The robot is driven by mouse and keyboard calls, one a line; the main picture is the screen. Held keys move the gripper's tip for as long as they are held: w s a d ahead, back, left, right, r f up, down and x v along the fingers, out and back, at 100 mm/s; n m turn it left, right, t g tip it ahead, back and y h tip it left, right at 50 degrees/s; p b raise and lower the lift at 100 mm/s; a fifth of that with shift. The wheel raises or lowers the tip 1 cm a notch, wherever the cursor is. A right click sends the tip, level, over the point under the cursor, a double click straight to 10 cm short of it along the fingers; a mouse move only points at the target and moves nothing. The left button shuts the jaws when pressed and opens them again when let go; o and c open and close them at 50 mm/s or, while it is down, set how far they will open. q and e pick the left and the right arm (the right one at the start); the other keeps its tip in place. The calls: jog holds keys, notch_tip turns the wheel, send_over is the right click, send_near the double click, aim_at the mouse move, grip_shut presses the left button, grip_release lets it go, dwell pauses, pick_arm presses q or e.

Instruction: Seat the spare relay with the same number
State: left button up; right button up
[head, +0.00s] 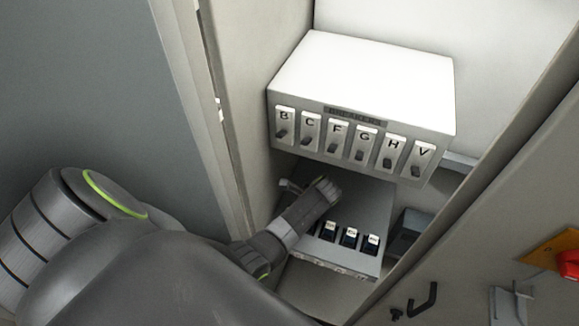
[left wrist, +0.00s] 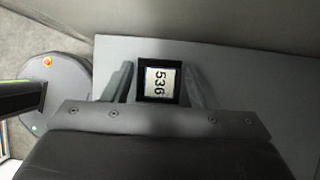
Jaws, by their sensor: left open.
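A black relay (left wrist: 143,81) with a white label reading 536 stands between the fingers of my left gripper (left wrist: 160,88) in the left wrist view. The fingers are open on either side of it, with a gap showing. In the head view my left gripper (head: 322,190) is over the grey relay panel (head: 368,200) below the breaker box. Several black relays with white labels sit in a row at the panel's front: one (head: 328,231), another (head: 349,238) and one at the right end (head: 371,244). Their numbers are too small to read. My arm hides the row's left part.
The breaker box (head: 360,85), with switches lettered B, C, F, G, H and V, overhangs the panel. The cabinet's left wall (head: 238,100) is close beside my arm. A dark grey box (head: 405,236) is right of the panel. A black handle (head: 425,300) is at lower right.

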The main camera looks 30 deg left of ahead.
pick_arm(q)
jog(key=p+v, duration=0.4)
jog(key=v, duration=0.1)
jog(key=shift+a+r, duration=0.1)
jog(key=shift+a, duration=0.05)
jog(key=w+d, duration=0.1)
jog(key=d, duration=0.2)
jog(key=d+b, duration=0.1)
jog(key=d, duration=0.3)
jog(key=w+d, duration=0.1)
jog(key=d, duration=0.3)
jog(key=shift+w+d+f, duration=0.1)
jog(key=shift+w+f, duration=0.1)
jog(key=shift+w, duration=0.15)
jog(key=shift+d+r+b, duration=0.1)
jog(key=shift+d+b, duration=0.25)
jog(key=shift+w+d, duration=0.1)
